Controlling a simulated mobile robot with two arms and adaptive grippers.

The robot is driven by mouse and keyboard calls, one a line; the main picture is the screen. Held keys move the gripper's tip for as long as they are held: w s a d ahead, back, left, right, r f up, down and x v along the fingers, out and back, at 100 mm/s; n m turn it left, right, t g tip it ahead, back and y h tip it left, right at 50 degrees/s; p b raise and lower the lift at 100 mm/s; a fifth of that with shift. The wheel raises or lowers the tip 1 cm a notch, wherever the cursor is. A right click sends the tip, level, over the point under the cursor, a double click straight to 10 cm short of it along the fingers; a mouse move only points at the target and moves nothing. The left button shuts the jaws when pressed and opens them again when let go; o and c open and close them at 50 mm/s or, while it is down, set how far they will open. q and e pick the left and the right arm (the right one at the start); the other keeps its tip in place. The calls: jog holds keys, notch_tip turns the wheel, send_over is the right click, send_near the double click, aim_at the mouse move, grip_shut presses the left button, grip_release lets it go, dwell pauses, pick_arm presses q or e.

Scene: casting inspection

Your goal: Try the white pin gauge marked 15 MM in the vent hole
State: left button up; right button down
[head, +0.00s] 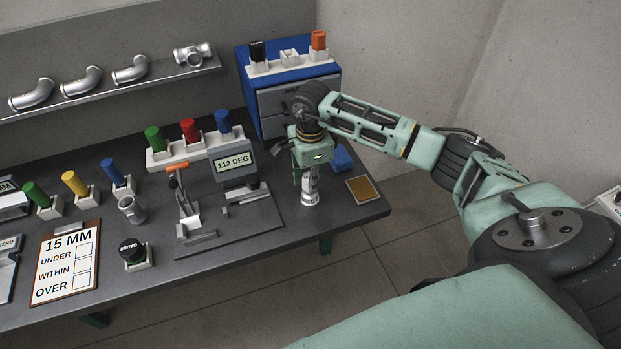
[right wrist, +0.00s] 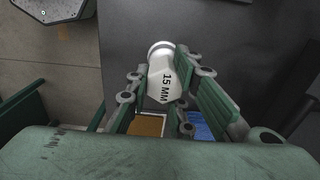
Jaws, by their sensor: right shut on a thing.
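My right gripper (head: 309,165) points down near the right end of the dark table. A silver metal casting (head: 310,194) shows right below the fingers in the head view. The vent hole is hidden by the gripper and gauge, and I cannot tell whether the gauge's pin is in it. A card (head: 67,262) marked 15 MM, with UNDER, WITHIN and OVER boxes, lies at the left. My left gripper is not in view.
A blue cabinet (head: 245,75) behind carries black and orange gauges and an empty white socket (head: 289,57). A 112 DEG display (head: 234,162) and orange-handled clamp (head: 183,200) stand left of the gripper. A tan pad (head: 364,190) and blue block (head: 341,158) lie right. Elbow castings line the shelf (head: 110,91).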

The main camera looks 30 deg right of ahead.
jog(key=shift+r, duration=0.1)
dwell(0.5)
jog(key=shift+r+p, duration=0.3)
jog(key=shift+r, duration=0.3)
jog(key=shift+f, duration=0.8)
dwell(1.3)
jog(key=shift+r, duration=0.1)
jog(key=shift+r+p, duration=0.35)
jog(key=shift+r, duration=0.35)
jog(key=shift+f, duration=0.75)
dwell(1.5)
jog(key=shift+r, duration=0.1)
jog(key=shift+r+p, duration=0.3)
jog(key=shift+r, duration=0.35)
